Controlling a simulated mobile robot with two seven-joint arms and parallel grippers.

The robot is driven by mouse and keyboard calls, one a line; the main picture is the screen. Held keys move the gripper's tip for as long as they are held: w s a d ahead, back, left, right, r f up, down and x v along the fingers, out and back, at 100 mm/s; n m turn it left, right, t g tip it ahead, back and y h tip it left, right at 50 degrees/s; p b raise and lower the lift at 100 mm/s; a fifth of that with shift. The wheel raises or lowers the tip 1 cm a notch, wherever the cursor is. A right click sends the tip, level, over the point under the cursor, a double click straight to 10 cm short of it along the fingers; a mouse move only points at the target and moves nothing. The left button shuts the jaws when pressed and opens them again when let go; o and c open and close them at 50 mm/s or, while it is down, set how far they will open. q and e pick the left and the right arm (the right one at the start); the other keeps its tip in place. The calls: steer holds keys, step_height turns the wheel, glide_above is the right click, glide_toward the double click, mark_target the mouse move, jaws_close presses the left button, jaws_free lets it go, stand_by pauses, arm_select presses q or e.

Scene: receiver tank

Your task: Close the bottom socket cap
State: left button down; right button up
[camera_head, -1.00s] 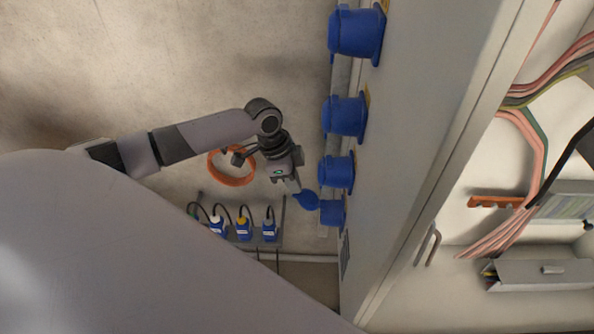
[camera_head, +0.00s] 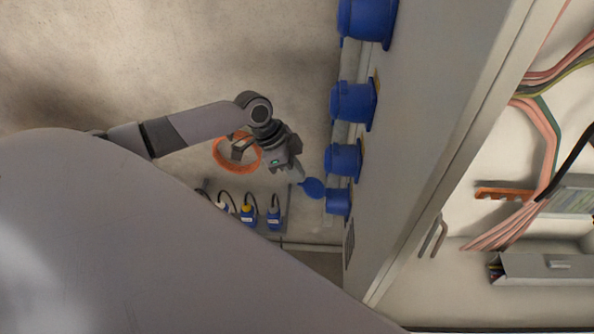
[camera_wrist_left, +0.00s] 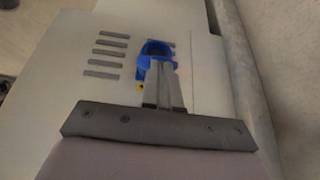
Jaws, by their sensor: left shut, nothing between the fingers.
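Several blue sockets stick out in a row from the cabinet's side. The bottom socket (camera_head: 338,202) is the lowest, and its round blue cap (camera_head: 314,187) stands open, sticking out to the left. My left gripper (camera_head: 299,179) is shut and empty, its fingertips just beside the cap's left edge; I cannot tell if they touch it. In the left wrist view, the shut fingers (camera_wrist_left: 162,88) point at the blue socket (camera_wrist_left: 155,50) and partly cover it. The right gripper is not in view.
The other blue sockets, such as the one just above (camera_head: 343,160), look capped. An orange ring (camera_head: 237,152) lies behind my left arm. Blue plugs with cables (camera_head: 248,214) hang at the lower left. The open cabinet (camera_head: 540,215) with wires is at right.

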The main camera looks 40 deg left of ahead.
arm_select(q)
steer(key=shift+s+f, duration=0.1)
steer(key=shift+f, duration=0.05)
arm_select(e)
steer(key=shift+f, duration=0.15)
arm_select(q)
step_height(320, 180, down, 12)
steer(key=s+a+r+t+h+b, duration=0.15)
steer(key=t+h+b, duration=0.35)
steer(key=b, duration=1.6)
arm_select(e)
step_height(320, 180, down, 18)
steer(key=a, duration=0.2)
arm_select(q)
steer(key=w+d+f+h+b, duration=0.3)
steer(key=d+f+b, duration=0.2)
steer(key=b, duration=0.6)
steer(key=shift+w+f, duration=0.35)
steer(key=shift+f, duration=0.35)
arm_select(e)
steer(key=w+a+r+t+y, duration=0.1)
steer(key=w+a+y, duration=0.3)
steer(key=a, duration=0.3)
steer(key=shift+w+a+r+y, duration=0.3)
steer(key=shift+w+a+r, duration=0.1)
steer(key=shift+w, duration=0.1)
